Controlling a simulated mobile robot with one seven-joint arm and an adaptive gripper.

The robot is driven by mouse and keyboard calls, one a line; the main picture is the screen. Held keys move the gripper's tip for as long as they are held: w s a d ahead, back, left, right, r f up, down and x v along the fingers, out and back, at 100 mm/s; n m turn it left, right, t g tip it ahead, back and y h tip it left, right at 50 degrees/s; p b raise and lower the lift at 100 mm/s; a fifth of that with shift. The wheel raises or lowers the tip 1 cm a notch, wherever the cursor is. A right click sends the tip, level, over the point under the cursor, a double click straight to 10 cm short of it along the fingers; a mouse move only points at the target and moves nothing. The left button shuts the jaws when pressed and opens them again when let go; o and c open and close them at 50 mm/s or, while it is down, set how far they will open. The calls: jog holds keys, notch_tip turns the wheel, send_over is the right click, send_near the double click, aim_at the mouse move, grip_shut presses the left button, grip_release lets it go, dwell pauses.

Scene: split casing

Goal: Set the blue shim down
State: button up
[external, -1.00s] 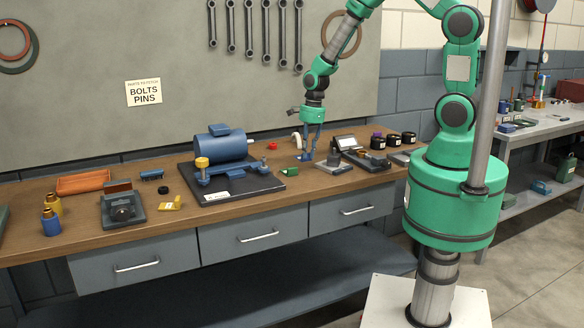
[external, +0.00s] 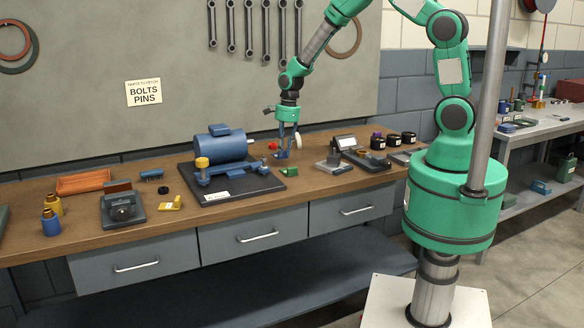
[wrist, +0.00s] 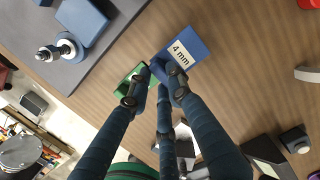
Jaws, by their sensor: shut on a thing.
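The blue shim (wrist: 182,50), a flat piece with a white "4 mm" label, is between the fingertips of my gripper (wrist: 154,80) in the wrist view. In the external view my gripper (external: 282,152) points down over the bench, just right of the blue motor, and is shut on the shim. The shim is small there and partly hidden by the fingers. I cannot tell whether its underside touches the wood.
A green block (external: 289,173) lies just in front of my gripper; it also shows beside the fingertips in the wrist view (wrist: 136,77). The blue motor (external: 221,147) on its dark plate (external: 262,185) is to the left. A grey block (external: 333,167) is to the right.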

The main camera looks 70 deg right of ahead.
aim_at(282, 158)
jog(key=shift+w, duration=0.2)
jog(key=shift+w+f, duration=0.15)
jog(key=shift+f, duration=0.2)
jog(key=shift+f+b, duration=0.35)
jog(key=shift+f, duration=1.1)
jog(key=shift+f, duration=0.2)
jog(key=o, duration=0.9)
jog(key=shift+r, duration=0.15)
jog(key=r, duration=0.4)
jog(key=r+p, duration=0.1)
jog(key=r, duration=0.3)
jog(key=s+d+r, duration=0.1)
jog(key=r, duration=0.3)
jog(key=shift+p, duration=0.35)
